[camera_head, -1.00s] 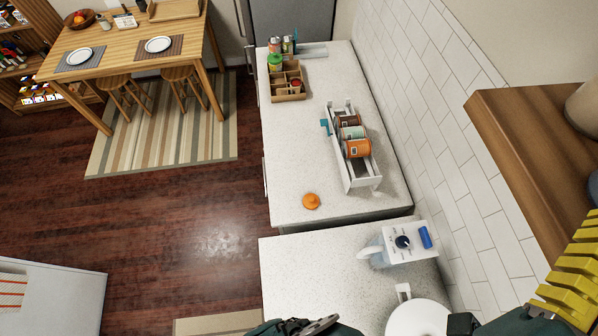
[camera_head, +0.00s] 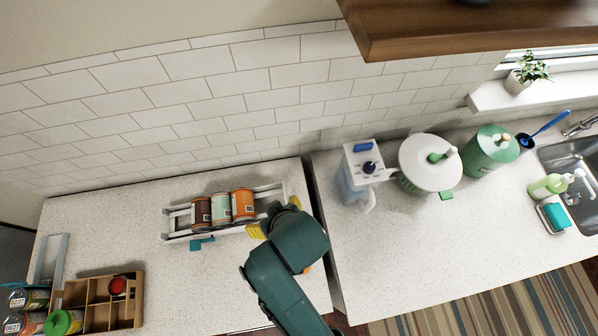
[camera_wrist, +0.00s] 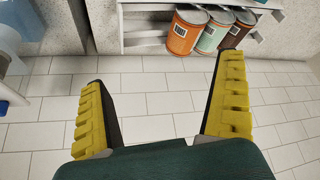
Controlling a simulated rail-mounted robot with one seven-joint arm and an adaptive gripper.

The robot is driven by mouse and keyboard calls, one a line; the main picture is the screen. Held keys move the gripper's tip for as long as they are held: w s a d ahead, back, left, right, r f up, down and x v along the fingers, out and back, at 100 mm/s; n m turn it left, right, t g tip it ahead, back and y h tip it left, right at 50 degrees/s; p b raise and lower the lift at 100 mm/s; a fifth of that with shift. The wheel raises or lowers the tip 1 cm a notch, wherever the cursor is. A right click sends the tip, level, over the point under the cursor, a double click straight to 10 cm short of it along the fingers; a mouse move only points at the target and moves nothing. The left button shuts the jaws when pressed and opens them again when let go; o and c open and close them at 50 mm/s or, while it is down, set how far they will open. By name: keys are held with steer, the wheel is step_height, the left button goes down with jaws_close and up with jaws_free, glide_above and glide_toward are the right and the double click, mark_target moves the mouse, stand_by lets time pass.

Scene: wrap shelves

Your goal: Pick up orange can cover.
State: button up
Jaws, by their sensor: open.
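The orange can cover (camera_head: 307,269) is mostly hidden behind my arm in the head view; only a small orange sliver shows beside the arm, on the white speckled counter. It does not show in the wrist view. My gripper (camera_head: 270,222) is over the counter at the right end of the can rack, farther back than the cover. In the wrist view my gripper (camera_wrist: 162,78) has its yellow fingers wide apart with nothing between them, facing the tiled wall.
A white rack (camera_head: 180,238) holds an orange can (camera_head: 243,205), a green can (camera_head: 221,209) and a brown can (camera_head: 201,212). A water dispenser (camera_head: 352,188) and white-lidded pot (camera_head: 430,165) stand right, across a counter gap. A wooden box (camera_head: 137,300) is left. A wooden shelf (camera_head: 440,30) overhangs.

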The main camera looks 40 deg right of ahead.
steer(key=s+f+g, duration=0.6)
steer(key=s+f, duration=0.5)
steer(key=shift+y, duration=0.3)
steer(key=f, duration=0.5)
steer(key=f+b, duration=0.1)
steer(key=f, duration=0.4)
steer(key=shift+s+a+f, duration=0.1)
steer(key=shift+s+a, duration=0.05)
steer(key=shift+s, duration=0.05)
steer(key=f, duration=0.6)
steer(key=shift+w+a, duration=0.15)
steer(key=shift+w, duration=0.05)
steer(key=shift+r, duration=0.1)
steer(key=c, duration=1)
